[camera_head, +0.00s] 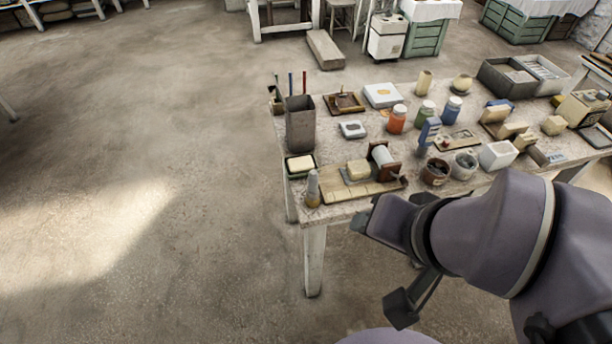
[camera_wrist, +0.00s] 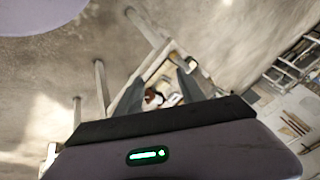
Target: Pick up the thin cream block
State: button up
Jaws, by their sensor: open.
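Several cream blocks stand on the worktable (camera_head: 345,210) in the head view. The slimmest-looking is a flat cream block (camera_head: 514,130) in the group at the right. A second cream block (camera_head: 495,115) is just behind it and another (camera_head: 524,140) just in front. I cannot tell for sure which one is the thin block. My gripper (camera_wrist: 158,88) is open and empty in the wrist view, with small blurred table items beyond its fingers. In the head view my arm is in front of the table's near edge, apart from these blocks.
A tall grey container (camera_head: 300,123) stands at the left corner. The floor left of the table is clear.

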aim_at(357, 170)
jog(key=i+u, duration=0.45)
jog(key=i+l+u, duration=0.15)
jog(key=i+u, duration=0.15)
jog(key=u, duration=0.2)
